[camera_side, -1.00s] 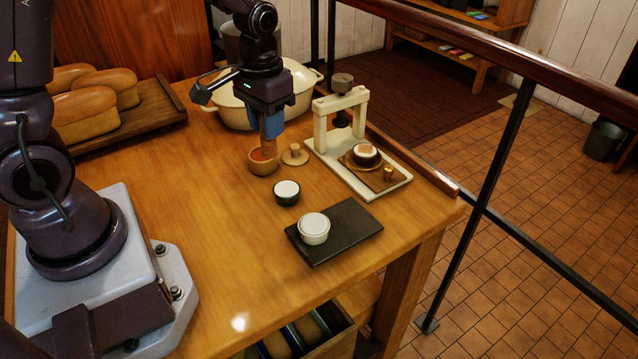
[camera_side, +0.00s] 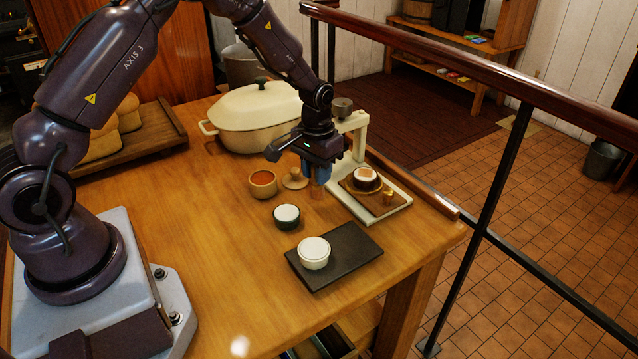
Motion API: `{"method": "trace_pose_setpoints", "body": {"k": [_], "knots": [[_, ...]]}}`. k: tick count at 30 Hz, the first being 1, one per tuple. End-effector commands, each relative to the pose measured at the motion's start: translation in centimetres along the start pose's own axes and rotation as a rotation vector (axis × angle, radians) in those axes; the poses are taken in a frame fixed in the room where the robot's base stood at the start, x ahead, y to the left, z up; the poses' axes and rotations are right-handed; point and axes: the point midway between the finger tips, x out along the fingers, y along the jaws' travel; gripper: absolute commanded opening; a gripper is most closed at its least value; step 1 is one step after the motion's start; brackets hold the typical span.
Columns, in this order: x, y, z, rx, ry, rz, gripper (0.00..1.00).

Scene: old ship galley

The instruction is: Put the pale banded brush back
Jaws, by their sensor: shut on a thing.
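My gripper (camera_side: 318,180) hangs over the table just left of the cream press (camera_side: 350,142), its blue fingers shut on a small tan thing (camera_side: 318,193). This is likely the pale banded brush, but it is mostly hidden by the fingers and its bands cannot be made out. Its lower end is close to the table; I cannot tell whether it touches. A wooden bowl (camera_side: 263,178) with orange-red contents stands to the left. A wooden knobbed lid (camera_side: 295,180) lies between the bowl and my gripper.
A dark cup with white contents (camera_side: 287,212) and a white pot (camera_side: 314,246) on a dark slab (camera_side: 350,262) stand in front. A dark-ringed cup (camera_side: 366,175) sits on the press base. A lidded cream casserole (camera_side: 257,110) is behind. Bare table lies front left.

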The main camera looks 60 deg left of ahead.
Motion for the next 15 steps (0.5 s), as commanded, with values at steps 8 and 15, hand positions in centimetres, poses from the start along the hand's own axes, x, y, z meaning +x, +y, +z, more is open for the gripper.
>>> {"method": "trace_pose_setpoints", "body": {"k": [8, 15], "knots": [[3.3, 0.0, -0.6, 0.000, -0.003, 0.000, 0.03], [3.8, 0.0, -0.7, 0.000, 0.001, 0.000, 0.03]]}}
